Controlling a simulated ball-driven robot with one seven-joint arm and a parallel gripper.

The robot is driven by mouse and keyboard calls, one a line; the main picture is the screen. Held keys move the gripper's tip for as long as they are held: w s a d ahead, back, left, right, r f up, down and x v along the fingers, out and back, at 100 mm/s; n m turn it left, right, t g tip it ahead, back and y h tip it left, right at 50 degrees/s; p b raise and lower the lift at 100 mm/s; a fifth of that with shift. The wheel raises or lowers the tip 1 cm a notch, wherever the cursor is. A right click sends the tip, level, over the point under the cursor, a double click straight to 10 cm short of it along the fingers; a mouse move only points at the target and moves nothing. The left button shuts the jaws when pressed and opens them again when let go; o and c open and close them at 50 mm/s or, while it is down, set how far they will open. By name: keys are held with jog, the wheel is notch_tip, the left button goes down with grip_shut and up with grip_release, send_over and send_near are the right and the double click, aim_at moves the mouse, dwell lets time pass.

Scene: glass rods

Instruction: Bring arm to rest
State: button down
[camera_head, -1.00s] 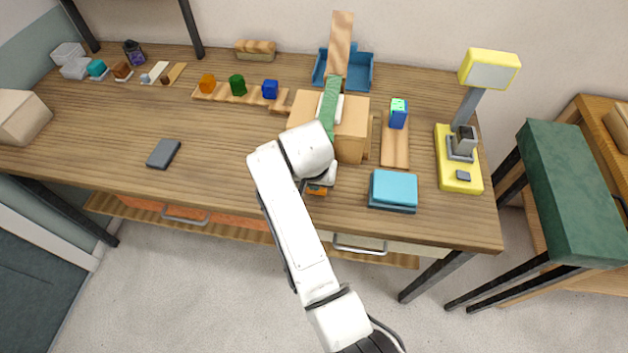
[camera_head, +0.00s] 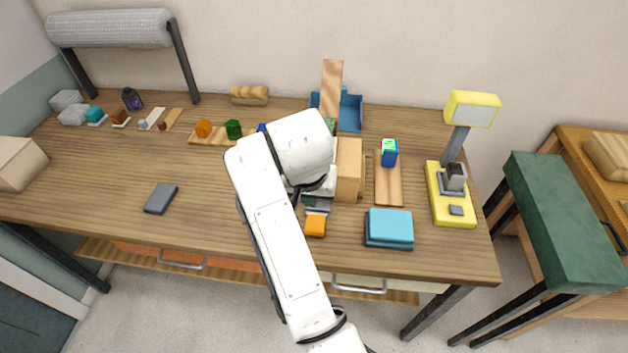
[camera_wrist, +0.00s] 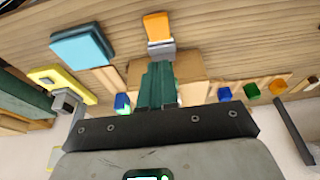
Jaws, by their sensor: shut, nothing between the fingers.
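My arm reaches up from the bottom of the head view over the middle of the table (camera_head: 225,155). My gripper (camera_head: 309,202) is partly hidden behind the white wrist. In the wrist view my gripper (camera_wrist: 160,68) shows dark green fingers that are together, with nothing between them. They point toward a wooden box (camera_head: 348,170), and I cannot tell the exact gap. An orange-and-grey item (camera_head: 315,226) lies just in front of the gripper; it also shows in the wrist view (camera_wrist: 157,27).
A teal block (camera_head: 389,227) lies right of the orange item. A yellow stand (camera_head: 450,205) is at the table's right end. Behind are a blue tray (camera_head: 350,112) and coloured pieces (camera_head: 234,129). A dark slab (camera_head: 160,198) lies left, with bare table around it.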

jog(key=s+d+f+b, duration=0.1)
jog(key=s+d+f, duration=0.35)
jog(key=d, duration=0.25)
jog(key=s+d+f+g, duration=0.1)
jog(key=s+d+f, duration=0.2)
jog(key=d+f, duration=0.3)
jog(key=s+d+f+b, duration=0.1)
jog(key=s+d+f, duration=0.2)
jog(key=d, duration=0.5)
jog(key=s+d+f, duration=0.1)
jog(key=s+d, duration=0.2)
jog(key=s, duration=0.4)
jog(key=s+d+f+g, duration=0.1)
jog(key=s+d, duration=0.3)
jog(key=s, duration=0.4)
jog(key=s+d+f, duration=0.3)
jog(key=s+d, duration=0.1)
jog(key=s, duration=0.3)
jog(key=shift+s+f+b, duration=0.15)
jog(key=shift+s+b, duration=0.15)
jog(key=shift+b, duration=0.15)
